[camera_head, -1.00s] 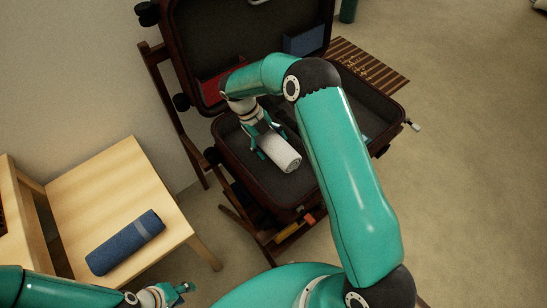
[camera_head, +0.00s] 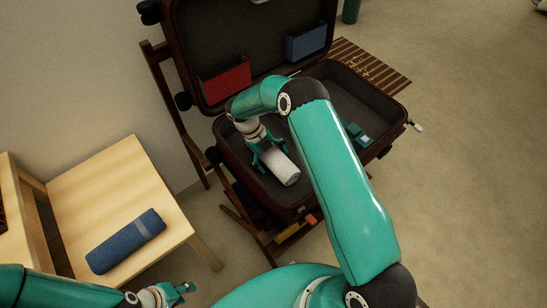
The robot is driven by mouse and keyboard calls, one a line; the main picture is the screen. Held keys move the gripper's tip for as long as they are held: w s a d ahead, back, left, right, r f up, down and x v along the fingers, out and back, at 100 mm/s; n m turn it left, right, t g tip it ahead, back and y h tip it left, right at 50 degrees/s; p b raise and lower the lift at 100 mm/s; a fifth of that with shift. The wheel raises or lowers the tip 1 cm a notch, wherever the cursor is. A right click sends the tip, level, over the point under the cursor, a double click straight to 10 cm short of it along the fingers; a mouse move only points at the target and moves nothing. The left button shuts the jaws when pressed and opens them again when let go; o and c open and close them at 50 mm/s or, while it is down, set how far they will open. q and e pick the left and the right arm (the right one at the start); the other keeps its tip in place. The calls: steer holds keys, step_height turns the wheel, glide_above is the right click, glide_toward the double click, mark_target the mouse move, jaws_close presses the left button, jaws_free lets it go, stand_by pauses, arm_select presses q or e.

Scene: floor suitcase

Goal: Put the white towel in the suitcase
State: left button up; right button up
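The white towel (camera_head: 284,168) is a rolled cylinder inside the base of the open suitcase (camera_head: 250,182), towards its front left. My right gripper (camera_head: 268,160) reaches down into the suitcase with its fingers around the towel's rear part. I cannot tell whether the fingers still press on it. The towel seems to lie on or very near the suitcase floor. My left gripper (camera_head: 180,291) is at the bottom left, away from the suitcase, with nothing in it; its fingers are small and seem apart.
A blue rolled towel (camera_head: 126,241) lies on the wooden chair (camera_head: 95,195) at left. Red (camera_head: 226,80) and blue (camera_head: 306,43) pockets sit in the suitcase lid. A small teal item (camera_head: 357,134) lies in the base's right part. A striped mat (camera_head: 370,66) lies behind.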

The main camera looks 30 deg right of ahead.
stand_by(0.3)
steer(key=v, duration=1.2)
